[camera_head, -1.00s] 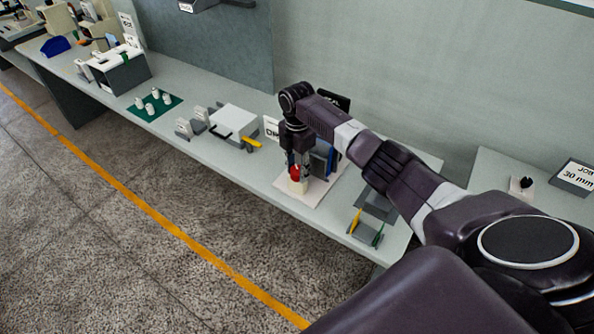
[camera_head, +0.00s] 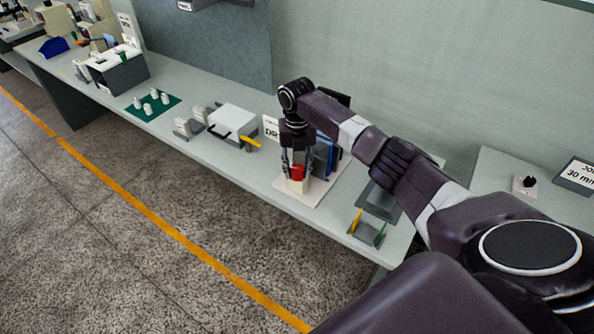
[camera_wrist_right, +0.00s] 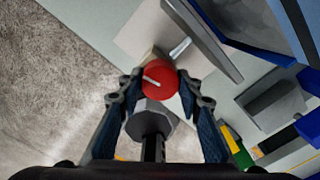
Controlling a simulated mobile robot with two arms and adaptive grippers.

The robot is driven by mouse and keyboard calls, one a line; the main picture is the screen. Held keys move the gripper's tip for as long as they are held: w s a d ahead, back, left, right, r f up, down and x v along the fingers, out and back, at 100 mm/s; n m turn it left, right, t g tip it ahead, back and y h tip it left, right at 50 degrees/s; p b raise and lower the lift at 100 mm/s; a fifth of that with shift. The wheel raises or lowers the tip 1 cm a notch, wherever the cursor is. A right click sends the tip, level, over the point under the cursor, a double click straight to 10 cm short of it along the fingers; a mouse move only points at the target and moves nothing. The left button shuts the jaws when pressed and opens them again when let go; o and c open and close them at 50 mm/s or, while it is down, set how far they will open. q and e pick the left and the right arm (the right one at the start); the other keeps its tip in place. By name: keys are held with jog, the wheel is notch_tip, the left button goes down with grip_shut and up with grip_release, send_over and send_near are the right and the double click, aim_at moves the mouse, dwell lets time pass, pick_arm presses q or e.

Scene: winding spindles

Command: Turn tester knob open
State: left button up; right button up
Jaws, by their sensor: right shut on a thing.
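The tester knob is red and round (camera_wrist_right: 160,79) with a pale line across its face. It sits on a cream block (camera_head: 298,186) on a pale base plate (camera_head: 284,190) near the bench's front edge. My right gripper (camera_head: 297,172) points down over it, and in the right wrist view its two fingers (camera_wrist_right: 160,88) are shut on the knob from both sides. The tester's blue and grey upright parts (camera_head: 325,155) stand just behind the gripper. My left gripper is not in view.
A grey stand with yellow and green pieces (camera_head: 367,230) is to the right. A white box with a black handle (camera_head: 233,122) and a green mat with several white spindles (camera_head: 152,106) are to the left. A yellow line (camera_head: 180,232) runs along the floor.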

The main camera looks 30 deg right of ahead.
aim_at(297, 168)
jog(key=n+b, duration=0.1)
jog(key=n, duration=0.1)
jog(key=shift+w+d+n, duration=0.1)
jog(key=shift+w+n, duration=0.05)
jog(key=shift+n, duration=0.25)
jog(key=shift+n+b, duration=1.1)
jog(key=shift+r+n+b, duration=0.1)
jog(key=shift+n+b, duration=0.2)
jog(key=shift+n, duration=0.1)
jog(key=o, duration=0.9)
jog(key=shift+o, duration=1.3)
notch_tip(297, 168, up, 12)
